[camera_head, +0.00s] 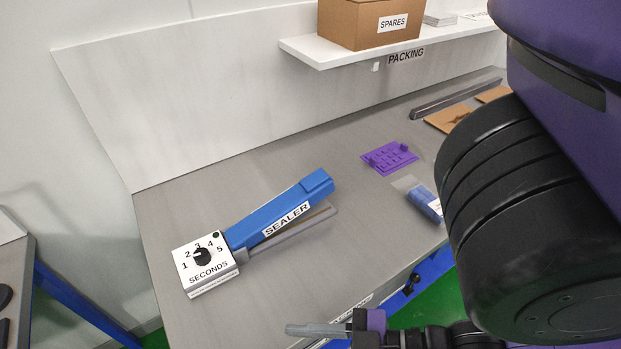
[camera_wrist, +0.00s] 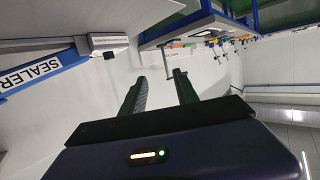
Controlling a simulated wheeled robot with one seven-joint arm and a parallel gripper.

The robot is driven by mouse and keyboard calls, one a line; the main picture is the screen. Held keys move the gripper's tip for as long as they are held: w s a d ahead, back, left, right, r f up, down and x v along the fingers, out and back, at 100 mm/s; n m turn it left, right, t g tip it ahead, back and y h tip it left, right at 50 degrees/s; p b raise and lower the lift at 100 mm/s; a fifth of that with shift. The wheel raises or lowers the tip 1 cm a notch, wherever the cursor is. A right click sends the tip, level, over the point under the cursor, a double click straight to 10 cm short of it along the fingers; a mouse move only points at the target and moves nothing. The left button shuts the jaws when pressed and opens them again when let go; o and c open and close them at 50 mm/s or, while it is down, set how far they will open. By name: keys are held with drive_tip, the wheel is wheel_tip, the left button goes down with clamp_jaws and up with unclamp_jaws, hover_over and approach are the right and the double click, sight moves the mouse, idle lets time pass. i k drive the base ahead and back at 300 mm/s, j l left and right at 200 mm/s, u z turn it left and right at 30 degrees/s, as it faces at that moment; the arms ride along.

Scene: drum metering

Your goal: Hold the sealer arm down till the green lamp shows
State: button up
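The sealer lies on the grey bench in the head view, with a long blue sealer arm (camera_head: 282,212) over a grey lower bar (camera_head: 300,230). The arm is tilted up, with a gap at its right end. Its white box (camera_head: 206,266) has a black dial (camera_head: 202,257) numbered 1 to 5. The small lamp (camera_head: 216,235) on the box looks dark green and unlit. My gripper (camera_head: 305,329) is low in the head view, in front of the bench edge and apart from the sealer. In the wrist view its fingers (camera_wrist: 160,88) are apart and empty; the sealer arm (camera_wrist: 45,69) shows at upper left.
A purple tray (camera_head: 389,157) and a blue packet (camera_head: 425,203) lie on the bench right of the sealer. Brown cardboard pieces (camera_head: 447,118) lie farther back. A shelf (camera_head: 330,55) with a spares box (camera_head: 367,22) hangs above. My own arm covers the right side.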

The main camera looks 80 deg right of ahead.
sight(266, 220)
drive_tip(key=z, duration=0.95)
